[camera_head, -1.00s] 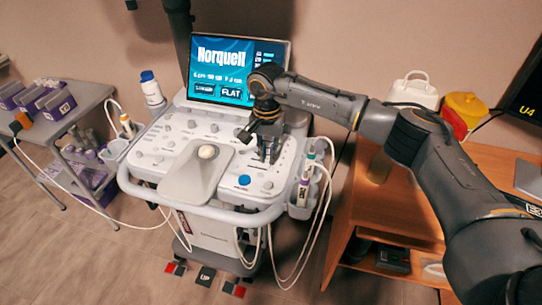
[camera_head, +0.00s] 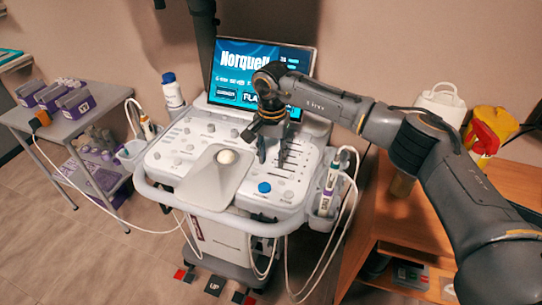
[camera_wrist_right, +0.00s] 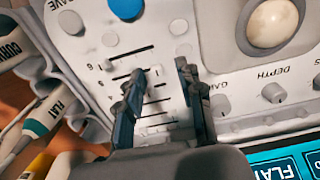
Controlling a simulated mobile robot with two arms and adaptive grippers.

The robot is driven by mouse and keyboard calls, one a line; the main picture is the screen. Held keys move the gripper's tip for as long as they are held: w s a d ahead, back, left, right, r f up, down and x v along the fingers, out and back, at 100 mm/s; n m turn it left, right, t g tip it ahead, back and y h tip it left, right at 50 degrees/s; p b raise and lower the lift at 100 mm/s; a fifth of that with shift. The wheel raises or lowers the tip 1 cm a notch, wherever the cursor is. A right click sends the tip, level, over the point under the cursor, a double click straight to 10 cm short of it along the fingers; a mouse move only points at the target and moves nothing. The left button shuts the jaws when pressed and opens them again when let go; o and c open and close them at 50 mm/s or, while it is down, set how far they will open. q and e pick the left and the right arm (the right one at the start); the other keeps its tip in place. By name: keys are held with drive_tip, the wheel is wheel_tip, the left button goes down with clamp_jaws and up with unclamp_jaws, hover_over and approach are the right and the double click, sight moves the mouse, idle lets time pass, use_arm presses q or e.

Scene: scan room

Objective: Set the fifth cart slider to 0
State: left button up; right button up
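The cart's slider bank (camera_head: 296,158) is a set of dark parallel slots on the right part of the white control panel. In the right wrist view, the slots (camera_wrist_right: 158,100) run between and beside my fingers. My right gripper (camera_head: 272,152) points down over the bank. In the right wrist view, its two fingers (camera_wrist_right: 159,72) are apart, with a small pale slider cap (camera_wrist_right: 155,72) showing between the tips. I cannot tell whether a finger touches it. My left gripper is not in view.
The screen (camera_head: 262,72) stands behind the panel. A blue button (camera_head: 264,187) and white trackball (camera_head: 226,157) are near the sliders. Probes with cables (camera_head: 330,185) hang at the right side. A wooden desk (camera_head: 400,215) stands to the right, a side table (camera_head: 80,115) to the left.

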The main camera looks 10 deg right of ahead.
sight(270, 162)
wheel_tip(270, 162, up, 12)
drive_tip(key=shift+a, duration=0.15)
drive_tip(key=shift+f, duration=0.15)
